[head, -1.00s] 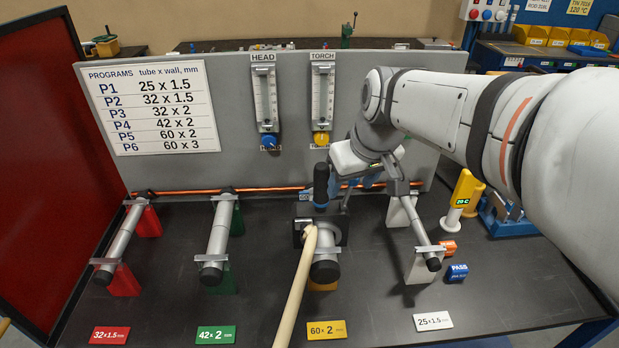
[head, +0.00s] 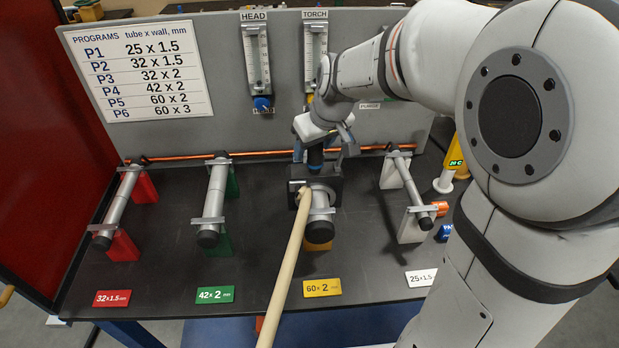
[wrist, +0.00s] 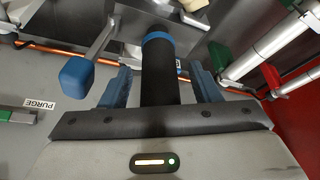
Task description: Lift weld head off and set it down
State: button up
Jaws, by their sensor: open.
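The weld head (head: 332,188) is a dark block around the tube in the stand by the yellow 60 x 2 label. Its black handle with a blue ring stands up from it, and a beige hose (head: 287,262) runs from its front. My gripper (head: 316,148) is at the handle, pointing down. In the wrist view, the handle (wrist: 160,75) stands between the two blue fingers of my gripper (wrist: 161,88), with a visible gap on either side. The fingers are open. The lower part of the weld head is hidden in the wrist view.
Tube stands with red (head: 122,246), green (head: 223,240) and white (head: 411,226) supports flank the weld head. A grey panel (head: 230,110) with gauges stands behind, a copper pipe (head: 250,154) along its foot. A blue knob (wrist: 76,75) on a lever is beside the fingers in the wrist view.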

jog(key=shift+c, duration=0.4)
grip_shut()
dwell(0.9)
jog(key=shift+r, duration=0.2)
